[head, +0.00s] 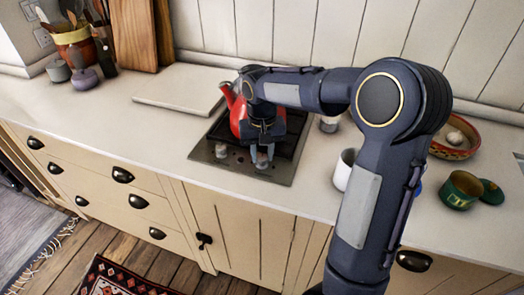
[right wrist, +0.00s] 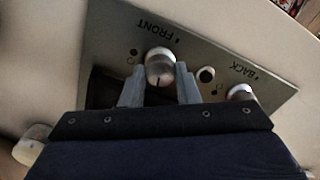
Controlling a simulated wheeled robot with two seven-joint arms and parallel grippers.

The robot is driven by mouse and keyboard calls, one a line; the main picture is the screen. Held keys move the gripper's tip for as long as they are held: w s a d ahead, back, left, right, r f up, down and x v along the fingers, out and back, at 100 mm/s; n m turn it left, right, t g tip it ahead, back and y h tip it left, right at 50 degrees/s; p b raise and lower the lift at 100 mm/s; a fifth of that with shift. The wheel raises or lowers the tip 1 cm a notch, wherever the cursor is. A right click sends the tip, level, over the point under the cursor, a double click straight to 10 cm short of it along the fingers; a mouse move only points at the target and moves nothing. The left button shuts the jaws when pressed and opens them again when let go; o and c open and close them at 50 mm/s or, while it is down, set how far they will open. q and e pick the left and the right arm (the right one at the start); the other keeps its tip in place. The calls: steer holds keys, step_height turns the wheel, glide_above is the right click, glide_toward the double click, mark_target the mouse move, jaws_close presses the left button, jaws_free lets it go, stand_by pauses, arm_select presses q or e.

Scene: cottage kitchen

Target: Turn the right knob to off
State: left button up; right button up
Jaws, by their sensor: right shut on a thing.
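The hob (head: 286,172) is a dark cooktop with a metal control strip at its front. Its right knob shows in the right wrist view as the pale, rounded knob (right wrist: 160,66) beside the word FRONT. My right gripper (head: 262,158) points down at this knob, and its two fingers (right wrist: 160,84) are shut on the knob's sides. A thin dark line shows on the knob, running towards the gripper. The other knob (head: 221,151) is free, beside the word BACK in the right wrist view (right wrist: 241,92). My left gripper is not in view.
A red kettle (head: 237,112) stands on the hob just behind my right gripper. A white mug (head: 344,168), a green pot (head: 460,190) and a bowl (head: 452,150) stand to the right. A pale board (head: 178,90) lies left of the hob; the front-left counter is clear.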

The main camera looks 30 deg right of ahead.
mark_target(262, 156)
steer(key=shift+m, duration=1)
steer(key=o, duration=1)
steer(key=shift+c, duration=0.2)
steer(key=shift+r, duration=0.1)
step_height(262, 156, up, 8)
steer(key=shift+f, duration=0.2)
